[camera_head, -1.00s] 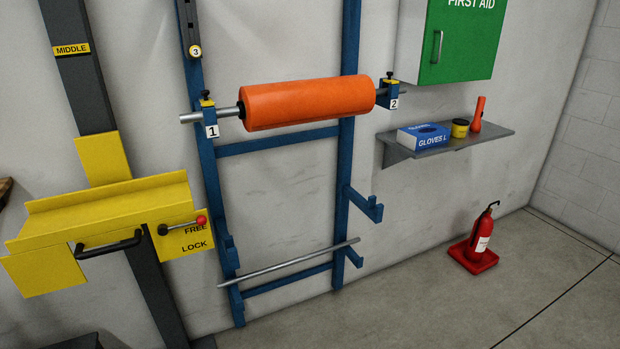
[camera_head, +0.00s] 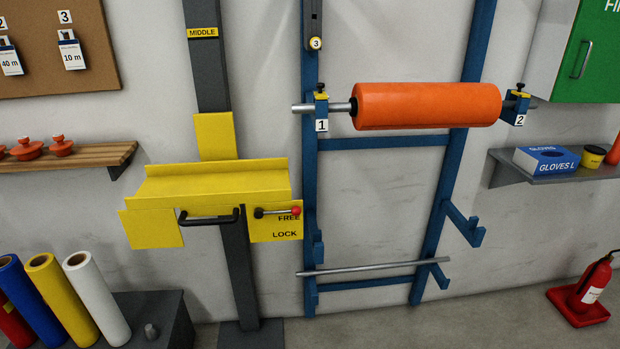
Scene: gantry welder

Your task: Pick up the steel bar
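A thin grey steel bar (camera_head: 375,268) lies across the lower hooks of the blue rack (camera_head: 311,200), near the floor. A second steel bar (camera_head: 304,108) runs through the orange roll (camera_head: 428,106) higher up, held at the brackets marked 1 (camera_head: 321,113) and 2 (camera_head: 515,108). I cannot tell which bar the task means. My gripper is not in view.
Left of the rack, a yellow carriage (camera_head: 215,182) with a black handle and a FREE/LOCK lever sits on a dark post. Coloured rolls (camera_head: 60,290) stand at the lower left. A shelf (camera_head: 535,172) and a fire extinguisher (camera_head: 592,285) are on the right.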

